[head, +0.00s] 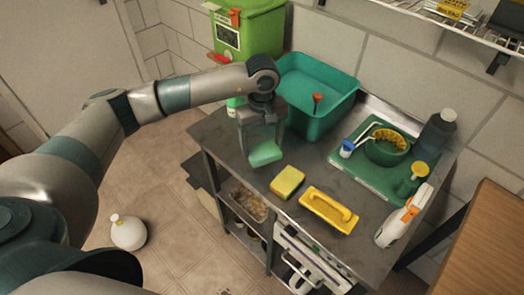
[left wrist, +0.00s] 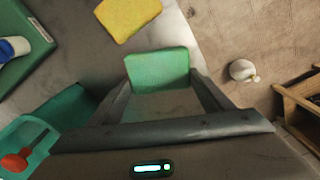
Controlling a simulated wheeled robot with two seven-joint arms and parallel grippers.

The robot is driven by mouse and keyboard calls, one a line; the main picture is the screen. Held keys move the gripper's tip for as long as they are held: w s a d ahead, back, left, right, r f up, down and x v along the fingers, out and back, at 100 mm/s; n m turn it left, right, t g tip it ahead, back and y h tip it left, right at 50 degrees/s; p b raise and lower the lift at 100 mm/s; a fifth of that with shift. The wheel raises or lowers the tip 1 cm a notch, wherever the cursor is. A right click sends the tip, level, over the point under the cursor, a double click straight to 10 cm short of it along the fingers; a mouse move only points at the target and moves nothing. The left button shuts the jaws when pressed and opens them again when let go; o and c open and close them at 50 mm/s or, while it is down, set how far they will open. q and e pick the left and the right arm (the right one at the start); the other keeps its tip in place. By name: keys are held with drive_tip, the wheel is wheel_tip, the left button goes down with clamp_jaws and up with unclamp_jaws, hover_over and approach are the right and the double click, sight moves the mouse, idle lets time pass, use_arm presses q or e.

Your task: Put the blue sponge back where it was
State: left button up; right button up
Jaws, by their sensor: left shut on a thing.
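My left gripper (head: 263,146) is shut on a green-teal sponge (head: 265,154), above the left front edge of the grey bench (head: 232,147). In the left wrist view the sponge (left wrist: 158,69) sits between the fingertips (left wrist: 160,85), with the bench edge beside it. I see no clearly blue sponge. A yellow sponge (head: 288,181) lies on the bench, right of the held one; it also shows in the left wrist view (left wrist: 127,15). My right gripper is not in view.
A teal tub (head: 335,115) stands behind the gripper. A yellow trowel-like tool (head: 330,209), a spray bottle (head: 402,215) and a green tray (head: 352,168) with a bowl (head: 385,155) are to the right. Bare bench shows between tub and sponges. A white round bottle (head: 128,233) stands on the floor.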

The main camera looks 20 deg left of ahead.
sight(262, 146)
use_arm(q)
drive_tip(key=shift+f+p, duration=0.3)
drive_tip(key=shift+p, duration=0.05)
wheel_tip(262, 146, down, 3)
drive_tip(key=shift+r+p, duration=0.1)
drive_tip(key=shift+p, duration=0.7)
drive_tip(key=shift+f, duration=0.25)
drive_tip(key=shift+f+b, duration=0.25)
drive_tip(key=shift+b, duration=0.1)
drive_tip(key=o, duration=1.1)
drive_tip(key=shift+r, duration=0.1)
